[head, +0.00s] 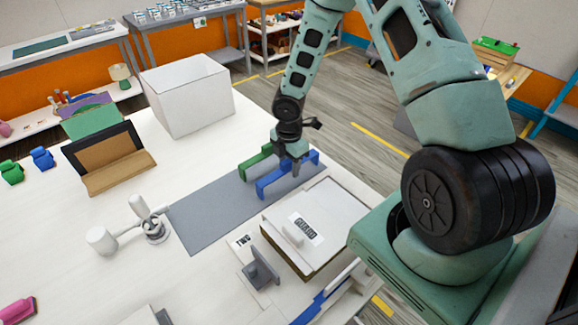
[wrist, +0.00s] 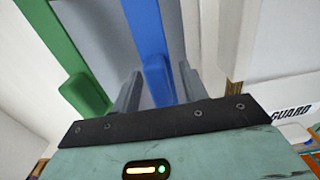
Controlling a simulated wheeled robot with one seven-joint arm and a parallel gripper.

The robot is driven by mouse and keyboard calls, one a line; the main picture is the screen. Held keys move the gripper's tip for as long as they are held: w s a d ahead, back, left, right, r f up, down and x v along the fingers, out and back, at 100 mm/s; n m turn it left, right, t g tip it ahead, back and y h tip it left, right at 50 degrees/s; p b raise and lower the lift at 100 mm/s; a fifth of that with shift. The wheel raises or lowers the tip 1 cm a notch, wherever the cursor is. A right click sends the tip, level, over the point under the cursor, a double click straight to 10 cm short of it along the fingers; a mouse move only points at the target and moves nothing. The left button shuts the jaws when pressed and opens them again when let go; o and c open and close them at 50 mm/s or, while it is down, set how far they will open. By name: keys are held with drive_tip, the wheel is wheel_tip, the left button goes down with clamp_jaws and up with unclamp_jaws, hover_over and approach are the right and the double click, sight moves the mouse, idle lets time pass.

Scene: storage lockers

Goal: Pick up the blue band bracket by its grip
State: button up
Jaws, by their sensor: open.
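The blue band bracket (head: 268,184) stands on a grey mat (head: 205,215) on the white table, with a green bracket (head: 249,165) beside it on the far left side. My gripper (head: 296,160) is above the blue bracket, pointing down, at its right part. In the wrist view, my gripper (wrist: 158,90) is open, with one finger on each side of the blue bracket (wrist: 148,45). I cannot tell whether a finger touches it. The green bracket (wrist: 72,60) lies outside the fingers, to the left.
A white box marked GUARD (head: 305,228) stands close to the right of the blue bracket. An open white bin (head: 190,95) stands behind the mat. A white clamp-like fixture (head: 145,220) is at the left. The mat's near left part is clear.

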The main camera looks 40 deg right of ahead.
drive_tip(key=shift+f, duration=0.15)
drive_tip(key=shift+c, duration=0.3)
drive_tip(key=c, duration=0.8)
drive_tip(key=shift+c, duration=0.2)
